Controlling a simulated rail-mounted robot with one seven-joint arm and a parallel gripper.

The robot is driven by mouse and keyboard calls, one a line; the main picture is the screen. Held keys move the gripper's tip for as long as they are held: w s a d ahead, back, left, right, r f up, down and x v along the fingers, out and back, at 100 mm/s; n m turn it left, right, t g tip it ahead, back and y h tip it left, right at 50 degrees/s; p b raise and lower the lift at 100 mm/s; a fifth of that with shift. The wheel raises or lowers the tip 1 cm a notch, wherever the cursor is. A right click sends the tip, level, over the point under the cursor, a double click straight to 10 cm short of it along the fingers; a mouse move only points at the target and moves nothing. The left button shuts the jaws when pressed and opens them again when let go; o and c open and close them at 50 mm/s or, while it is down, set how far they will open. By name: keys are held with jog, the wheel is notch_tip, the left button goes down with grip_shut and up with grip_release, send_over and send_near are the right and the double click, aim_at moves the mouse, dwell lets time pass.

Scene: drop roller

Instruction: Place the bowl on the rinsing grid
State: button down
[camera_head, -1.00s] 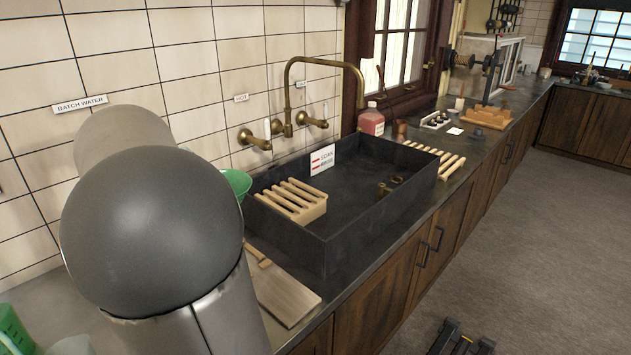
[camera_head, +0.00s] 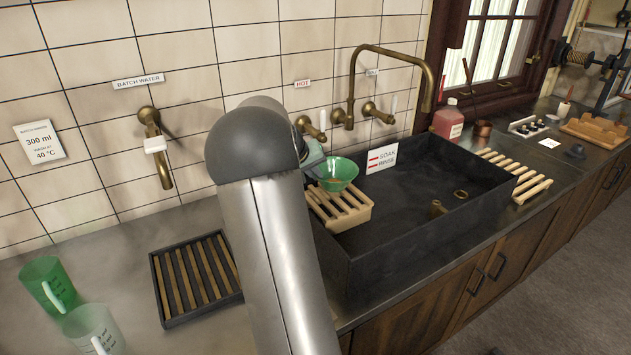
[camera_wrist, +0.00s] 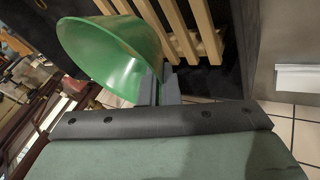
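The green bowl (camera_head: 337,173) is over the back of the pale wooden slatted grid (camera_head: 345,217) at the sink's left end. I cannot tell whether it touches the slats. In the wrist view the bowl (camera_wrist: 108,52) shows beside the grid's slats (camera_wrist: 190,32). My gripper (camera_wrist: 158,86) has its fingers close together at the bowl's rim and appears shut on it. In the head view my arm hides most of my gripper (camera_head: 313,168).
The dark sink (camera_head: 400,215) has raised walls, with a brass tap (camera_head: 395,55) behind it. Another slatted rack (camera_head: 515,172) lies at its right end. A dark-framed slatted tray (camera_head: 153,290) and a green jug (camera_head: 45,283) stand on the left counter.

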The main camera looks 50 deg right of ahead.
jog(key=shift+d+f, duration=0.15)
jog(key=shift+f, duration=0.75)
jog(key=shift+d+f, duration=0.15)
jog(key=shift+f, duration=0.7)
jog(key=shift+f, duration=0.2)
jog(key=c, duration=1.6)
grip_release()
jog(key=shift+r, duration=0.15)
